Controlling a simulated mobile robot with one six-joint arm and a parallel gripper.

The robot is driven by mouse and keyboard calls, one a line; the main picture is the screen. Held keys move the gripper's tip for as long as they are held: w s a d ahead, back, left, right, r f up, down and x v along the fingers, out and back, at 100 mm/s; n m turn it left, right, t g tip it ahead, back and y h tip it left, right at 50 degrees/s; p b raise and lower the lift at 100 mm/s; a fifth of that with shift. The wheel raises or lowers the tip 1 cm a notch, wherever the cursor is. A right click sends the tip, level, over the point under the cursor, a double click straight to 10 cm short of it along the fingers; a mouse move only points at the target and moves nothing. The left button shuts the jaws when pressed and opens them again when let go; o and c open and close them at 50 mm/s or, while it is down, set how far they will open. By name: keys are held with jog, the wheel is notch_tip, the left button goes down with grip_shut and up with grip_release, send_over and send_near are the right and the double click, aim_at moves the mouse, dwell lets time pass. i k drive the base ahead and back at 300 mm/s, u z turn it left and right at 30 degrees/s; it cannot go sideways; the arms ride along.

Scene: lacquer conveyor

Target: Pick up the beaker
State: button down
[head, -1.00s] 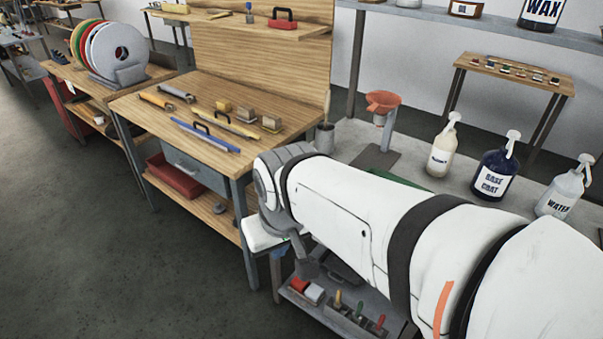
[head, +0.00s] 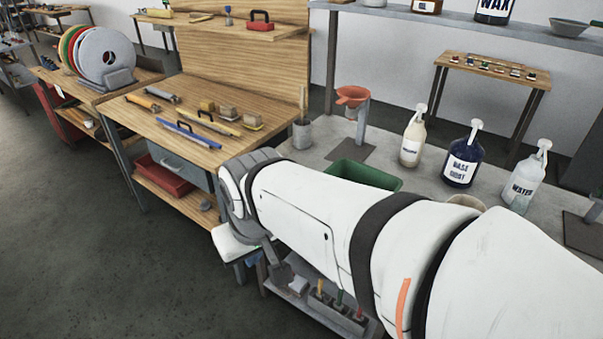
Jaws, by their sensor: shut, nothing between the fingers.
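I cannot make out a beaker for certain. A pale, round-rimmed vessel (head: 466,201) shows just above my arm on the grey bench at the right. Most of it is hidden behind the arm, so I cannot tell whether it is the beaker. My white arm reaches from the lower right to the middle of the head view, ending in a grey joint near the wooden workbench corner. My gripper's fingers do not show.
A wooden workbench (head: 160,125) carries tools. Floor is clear at lower left.

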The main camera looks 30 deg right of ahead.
aim_at(521, 205)
jog(key=u, duration=0.05)
jog(key=k, duration=0.75)
jog(key=z, duration=1.15)
jog(key=i, duration=1)
jog(key=u, duration=0.2)
jog(key=k, duration=0.55)
jog(key=z, duration=3.2)
jog(key=k, duration=0.2)
jog(key=u, duration=0.35)
